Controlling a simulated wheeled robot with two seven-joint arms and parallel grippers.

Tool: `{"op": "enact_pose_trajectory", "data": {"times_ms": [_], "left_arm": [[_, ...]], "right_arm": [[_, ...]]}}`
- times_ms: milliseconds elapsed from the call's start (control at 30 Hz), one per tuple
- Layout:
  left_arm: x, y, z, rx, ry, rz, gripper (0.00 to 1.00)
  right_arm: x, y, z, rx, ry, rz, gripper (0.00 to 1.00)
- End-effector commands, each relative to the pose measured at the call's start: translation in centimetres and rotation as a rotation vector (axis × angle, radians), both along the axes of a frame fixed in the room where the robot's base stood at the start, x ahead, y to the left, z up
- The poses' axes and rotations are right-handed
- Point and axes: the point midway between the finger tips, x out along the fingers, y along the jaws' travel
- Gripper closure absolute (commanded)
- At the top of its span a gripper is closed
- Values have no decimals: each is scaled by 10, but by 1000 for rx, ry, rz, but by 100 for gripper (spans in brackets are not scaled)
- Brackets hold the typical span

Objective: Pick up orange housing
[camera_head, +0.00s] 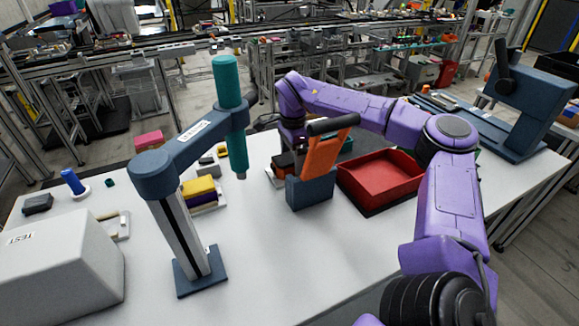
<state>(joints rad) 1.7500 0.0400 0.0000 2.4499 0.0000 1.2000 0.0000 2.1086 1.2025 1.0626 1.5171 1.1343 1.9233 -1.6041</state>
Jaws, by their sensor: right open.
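My right arm, purple, reaches in from the right and bends down at its wrist (291,105). My right gripper (290,155) is below it, open, pointing down behind a blue block and partly hidden. A small orange-brown part (284,166), which may be the orange housing, shows low beside the gripper over a light plate. I cannot tell whether the fingers touch it. A larger orange upright piece (324,154) leans in the blue block (311,188), with a dark cylindrical handle at its top. My left gripper is not in view.
A red tray (381,205) lies right of the blue block. A blue press stand with a teal cylinder (228,80) rises at left centre. Yellow and purple parts (198,189) lie behind its post. A grey box (62,262) fills the front left. The front-middle white table (270,270) is clear.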

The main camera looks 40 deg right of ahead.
Motion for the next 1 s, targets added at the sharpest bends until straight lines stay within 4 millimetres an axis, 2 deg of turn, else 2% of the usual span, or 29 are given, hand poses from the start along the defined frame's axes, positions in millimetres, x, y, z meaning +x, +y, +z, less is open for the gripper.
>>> {"op": "enact_pose_trajectory", "data": {"times_ms": [33, 200, 267, 567, 667, 833, 1000], "left_arm": [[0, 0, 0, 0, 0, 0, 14], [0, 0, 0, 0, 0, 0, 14], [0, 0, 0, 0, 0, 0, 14], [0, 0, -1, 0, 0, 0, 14], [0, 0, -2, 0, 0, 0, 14], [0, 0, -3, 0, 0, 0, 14], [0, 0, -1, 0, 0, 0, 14]], "right_arm": [[0, 0, 0, 0, 0, 0, 23], [0, 0, 0, 0, 1, 1, 78], [0, 0, 0, 0, 1, 1, 94], [1, 1, 5, 0, 0, 2, 94], [1, 1, 23, -1, -4, 2, 94], [2, 1, 66, -3, -4, 2, 94], [1, 1, 98, -2, -2, 8, 94]]}}
